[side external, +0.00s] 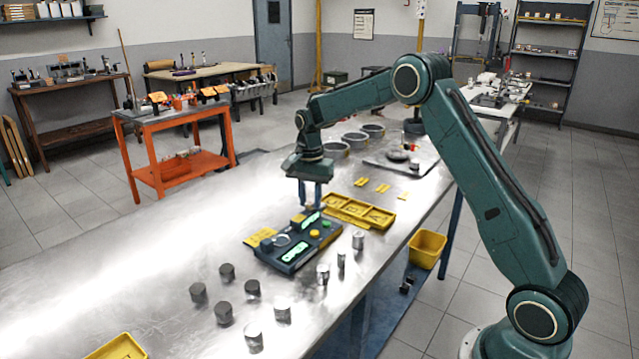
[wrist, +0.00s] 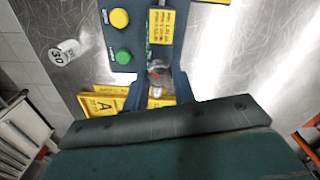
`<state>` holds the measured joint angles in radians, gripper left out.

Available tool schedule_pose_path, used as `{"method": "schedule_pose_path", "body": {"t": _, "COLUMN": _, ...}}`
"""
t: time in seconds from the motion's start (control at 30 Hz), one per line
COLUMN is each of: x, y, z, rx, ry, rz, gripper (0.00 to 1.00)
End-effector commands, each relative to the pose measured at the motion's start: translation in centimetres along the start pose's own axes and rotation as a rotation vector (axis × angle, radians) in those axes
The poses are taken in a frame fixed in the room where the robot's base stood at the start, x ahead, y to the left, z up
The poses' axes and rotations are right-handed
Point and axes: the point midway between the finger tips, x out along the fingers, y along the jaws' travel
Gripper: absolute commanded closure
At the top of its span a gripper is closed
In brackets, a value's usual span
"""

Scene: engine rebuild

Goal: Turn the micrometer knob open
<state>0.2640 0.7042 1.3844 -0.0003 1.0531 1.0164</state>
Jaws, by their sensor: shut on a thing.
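A dark blue-grey measuring station (side external: 290,243) with lit green displays and round buttons stands on the metal bench. My gripper (side external: 310,207) points down at its far edge, and the fingers hide most of what is there. In the wrist view, the fingertips (wrist: 160,78) are shut on the small silver micrometer knob (wrist: 158,66), which has a red mark. A yellow label plate (wrist: 162,26) lies just beyond the knob. The station also shows in the wrist view with a yellow button (wrist: 119,18) and a green button (wrist: 123,56). The micrometer's gap is too small to make out.
Several metal cylinders (side external: 227,271) stand in front of the station, some dark, some bright. A yellow divided tray (side external: 360,213) lies just behind it. Grey rings (side external: 355,140) stand farther back. The bench's left part (side external: 130,270) is mostly clear.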

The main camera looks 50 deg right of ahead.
Motion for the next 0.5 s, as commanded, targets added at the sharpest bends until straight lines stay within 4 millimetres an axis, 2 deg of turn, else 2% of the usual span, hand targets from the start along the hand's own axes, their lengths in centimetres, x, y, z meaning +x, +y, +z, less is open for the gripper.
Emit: {"method": "schedule_pose_path", "body": {"t": 0.5, "x": 0.0, "y": -0.01, "z": -0.03, "rx": 0.046, "ry": 0.001, "rz": -0.001, "gripper": 0.97}}
